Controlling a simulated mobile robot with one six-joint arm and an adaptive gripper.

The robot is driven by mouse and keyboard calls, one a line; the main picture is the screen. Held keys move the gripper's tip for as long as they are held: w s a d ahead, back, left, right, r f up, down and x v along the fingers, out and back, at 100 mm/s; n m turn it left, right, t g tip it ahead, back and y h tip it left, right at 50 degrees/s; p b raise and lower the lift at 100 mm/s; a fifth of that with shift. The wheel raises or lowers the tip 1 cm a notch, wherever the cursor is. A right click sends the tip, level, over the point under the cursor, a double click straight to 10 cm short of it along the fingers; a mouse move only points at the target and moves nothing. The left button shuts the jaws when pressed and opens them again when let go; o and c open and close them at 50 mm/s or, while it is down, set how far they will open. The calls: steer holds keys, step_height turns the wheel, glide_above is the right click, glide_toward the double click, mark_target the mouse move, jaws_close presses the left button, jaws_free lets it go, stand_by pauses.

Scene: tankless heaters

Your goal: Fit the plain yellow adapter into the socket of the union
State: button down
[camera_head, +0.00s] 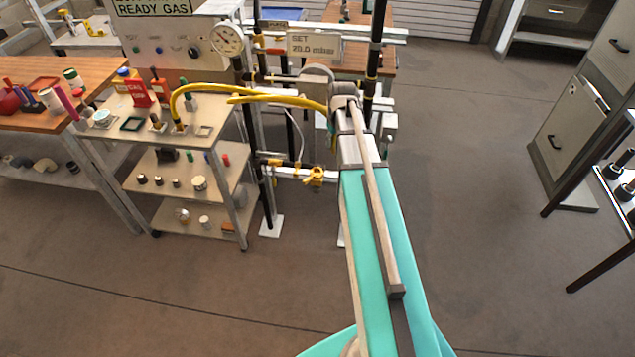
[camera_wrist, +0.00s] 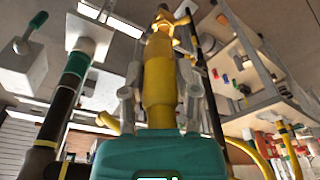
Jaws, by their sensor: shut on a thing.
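In the wrist view a plain yellow adapter (camera_wrist: 159,75) with a stepped, narrowing body stands between the two grey fingers of my gripper (camera_wrist: 162,45). The fingers are shut on it. Its far end points toward a small yellow fitting (camera_wrist: 163,13) at the top of the picture; I cannot tell whether they touch. In the head view my gripper is mostly hidden behind my teal arm, near the pipe frame. A yellow fitting (camera_head: 315,176) sits on the low white pipe left of the arm. I cannot tell for sure which fitting is the union, and its socket opening is not visible.
A yellow hose (camera_head: 205,88) arches from the trolley (camera_head: 135,145) toward the pipe frame. Dark upright pipes (camera_head: 373,60) stand close to the arm. A pressure gauge (camera_head: 227,40) and a sign (camera_head: 314,45) are behind.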

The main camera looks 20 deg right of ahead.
steer(key=a+f+n+b, duration=0.2)
steer(key=a+f+b, duration=0.5)
steer(key=f+b, duration=0.2)
steer(key=shift+w+a+f, duration=0.2)
steer(key=shift+a+f, duration=0.15)
steer(key=shift+f, duration=0.35)
steer(key=shift+w, duration=0.1)
steer(key=w+d+f+b, duration=0.2)
steer(key=w, duration=0.1)
steer(key=w+d+f+b, duration=0.2)
steer(key=w+f+b, duration=0.1)
steer(key=w+d+f+b, duration=0.2)
steer(key=w+b, duration=0.1)
steer(key=w, duration=0.1)
steer(key=shift+w+f, duration=0.1)
steer(key=shift+f, duration=0.3)
steer(key=shift+w+d+f+b, duration=0.35)
steer(key=shift+w+f+b, duration=0.15)
steer(key=shift+f+b, duration=0.1)
steer(key=shift+f, duration=0.1)
steer(key=shift+w+d+f+b, duration=0.2)
steer(key=shift+w+f+b, duration=0.15)
steer(key=shift+f+b, duration=0.15)
step_height(320, 180, down, 3)
steer(key=b, duration=0.3)
steer(key=shift+r, duration=0.1)
